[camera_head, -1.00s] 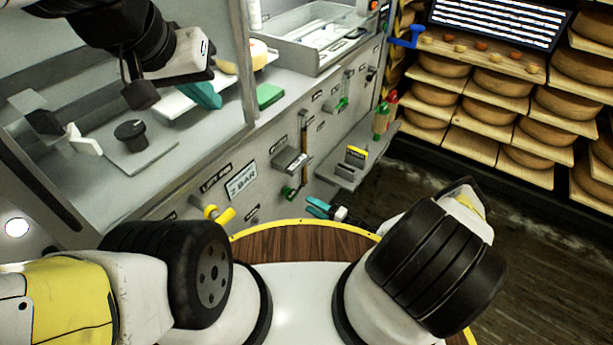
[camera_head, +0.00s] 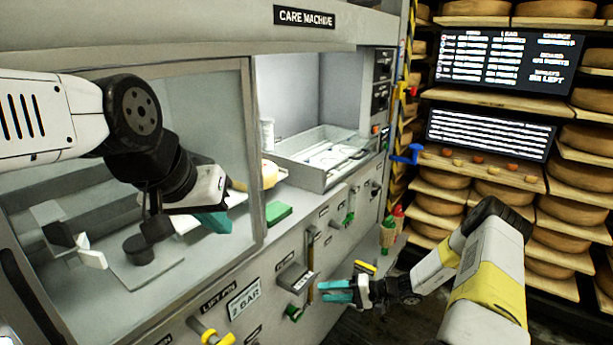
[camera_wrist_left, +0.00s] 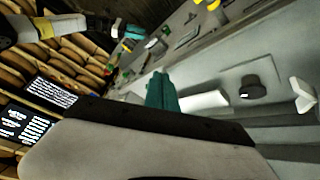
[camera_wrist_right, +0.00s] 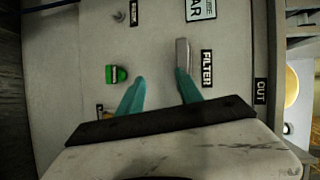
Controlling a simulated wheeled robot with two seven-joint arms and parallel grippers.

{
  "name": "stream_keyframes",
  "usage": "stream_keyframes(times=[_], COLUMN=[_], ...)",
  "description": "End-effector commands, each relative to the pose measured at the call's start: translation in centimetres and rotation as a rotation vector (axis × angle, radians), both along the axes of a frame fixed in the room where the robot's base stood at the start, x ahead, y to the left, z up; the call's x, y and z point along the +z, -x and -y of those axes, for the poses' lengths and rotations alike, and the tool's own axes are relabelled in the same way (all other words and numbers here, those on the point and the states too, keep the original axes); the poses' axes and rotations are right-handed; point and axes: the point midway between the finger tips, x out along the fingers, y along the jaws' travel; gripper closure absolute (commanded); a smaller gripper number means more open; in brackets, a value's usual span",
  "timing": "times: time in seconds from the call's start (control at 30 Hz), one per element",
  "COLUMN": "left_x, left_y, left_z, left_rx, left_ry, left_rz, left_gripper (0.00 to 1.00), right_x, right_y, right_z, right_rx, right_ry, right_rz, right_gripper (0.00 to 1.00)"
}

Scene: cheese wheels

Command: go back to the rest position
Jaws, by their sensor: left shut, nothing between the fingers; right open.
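My left gripper (camera_head: 214,221) is at the left in the head view, in front of the care machine's glass pane. Its teal fingers are together and empty, and they also show in the left wrist view (camera_wrist_left: 161,92). My right gripper (camera_head: 337,290) is low in the middle, in front of the machine's front panel. Its teal fingers are apart with nothing between them, as the right wrist view (camera_wrist_right: 157,88) shows. In that view the panel with its FILTER label (camera_wrist_right: 206,68) lies beyond the fingers.
The care machine (camera_head: 330,18) fills the left and middle. A yellow handle (camera_head: 214,337), a green block (camera_head: 278,212) and a clear-walled tray (camera_head: 318,165) are near the arms. Shelves of cheese wheels (camera_head: 548,232) and screens (camera_head: 503,59) stand at the right.

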Motion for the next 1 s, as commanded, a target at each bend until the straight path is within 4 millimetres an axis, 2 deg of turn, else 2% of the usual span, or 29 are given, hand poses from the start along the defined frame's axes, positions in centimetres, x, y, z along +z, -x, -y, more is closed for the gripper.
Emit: stream_keyframes(times=[0.03,0.1,0.27,0.47,0.7,1.0], left_x=[0.0,0.0,0.0,0.0,0.0,0.0], left_y=[0.0,0.0,0.0,0.0,0.0,0.0], left_z=[0.0,0.0,0.0,0.0,0.0,0.0], left_rx=[0.000,0.000,0.000,0.000,0.000,0.000], left_ry=[0.000,0.000,0.000,0.000,0.000,0.000], left_rz=[0.000,0.000,0.000,0.000,0.000,0.000], left_gripper=[1.00,1.00,1.00,1.00,1.00,1.00], right_x=[2.5,5.3,11.6,19.4,28.0,36.9], right_y=[-0.1,0.2,1.3,3.6,7.6,14.3], right_z=[0.3,0.5,1.1,1.7,2.5,3.9], right_rx=[0.049,0.106,0.206,0.272,0.265,0.137], right_ry=[0.051,0.117,0.276,0.490,0.735,0.983], right_rz=[0.006,0.001,-0.006,-0.001,0.034,0.125], right_gripper=[0.57,0.57,0.57,0.57,0.57,0.57])
